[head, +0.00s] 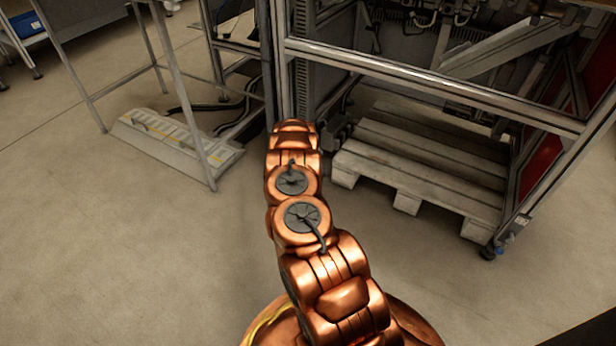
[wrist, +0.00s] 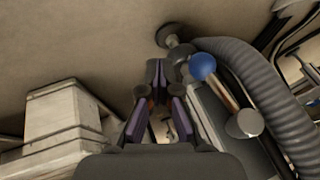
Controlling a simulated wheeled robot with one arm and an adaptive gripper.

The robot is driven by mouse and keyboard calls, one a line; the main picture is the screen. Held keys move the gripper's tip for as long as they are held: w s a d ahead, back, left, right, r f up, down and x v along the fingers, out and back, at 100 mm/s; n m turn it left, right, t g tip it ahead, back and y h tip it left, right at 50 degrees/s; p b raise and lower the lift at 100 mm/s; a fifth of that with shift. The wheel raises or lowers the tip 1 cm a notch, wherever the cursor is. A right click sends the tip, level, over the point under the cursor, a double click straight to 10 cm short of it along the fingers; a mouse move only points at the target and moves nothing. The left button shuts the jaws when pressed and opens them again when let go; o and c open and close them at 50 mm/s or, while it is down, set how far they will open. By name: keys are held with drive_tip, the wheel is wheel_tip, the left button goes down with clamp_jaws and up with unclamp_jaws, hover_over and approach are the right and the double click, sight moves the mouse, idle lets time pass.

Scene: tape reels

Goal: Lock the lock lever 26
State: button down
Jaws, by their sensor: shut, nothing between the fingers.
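My gripper (wrist: 156,72) is in the middle of the wrist view, its two dark fingers with purple inner pads converging at the tips. It is shut with nothing held. Just right of the fingertips is a metal fitting with a blue round knob (wrist: 203,66), a grey rounded end and a dark round foot or wheel. The fingers look very near this fitting; I cannot tell if they touch. No number is readable, so which part is lock lever 26 is unclear. In the head view my copper arm hides the gripper and this spot.
A ribbed grey hose (wrist: 250,80) curves along the right of the wrist view. A pale block-like object (wrist: 60,115) is at left. In the head view, a metal machine frame (head: 430,75) stands over a wooden pallet (head: 420,165).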

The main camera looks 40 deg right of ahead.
drive_tip(key=s+r, duration=0.2)
drive_tip(key=s, duration=0.9)
drive_tip(key=shift+s+a+b, duration=0.25)
drive_tip(key=shift+b, duration=0.2)
drive_tip(key=shift+r, duration=0.1)
